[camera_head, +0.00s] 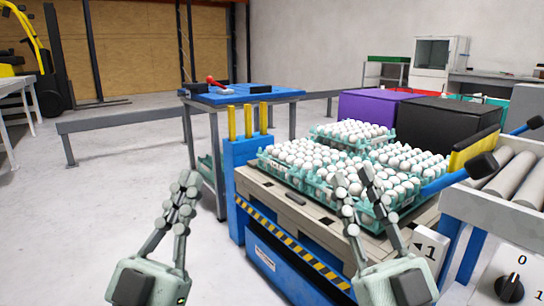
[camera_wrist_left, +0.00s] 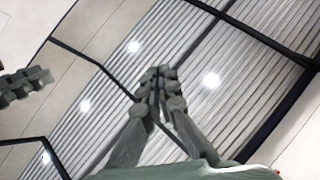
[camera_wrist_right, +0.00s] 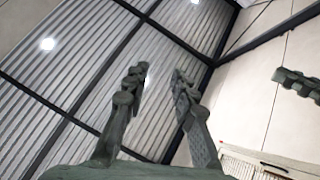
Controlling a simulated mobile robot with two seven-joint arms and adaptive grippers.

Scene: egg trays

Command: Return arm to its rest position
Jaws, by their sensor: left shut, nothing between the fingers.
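My left gripper (camera_head: 186,184) is raised with its fingers pointing up, in front of the bare floor left of the cart. Its fingers are together and empty; they also meet at the tips in the left wrist view (camera_wrist_left: 160,75). My right gripper (camera_head: 354,180) is raised in front of the egg trays in the head view and hides part of them. In the right wrist view its fingers (camera_wrist_right: 158,75) stand apart with nothing between them. Both wrist views look up at the ceiling.
Turquoise egg trays (camera_head: 317,195) full of white eggs stand on a blue cart (camera_head: 262,240). A roller conveyor (camera_head: 500,185) is at the right. Purple (camera_head: 368,112) and black (camera_head: 440,124) boxes stand behind. A blue-topped table (camera_head: 240,95) is further back.

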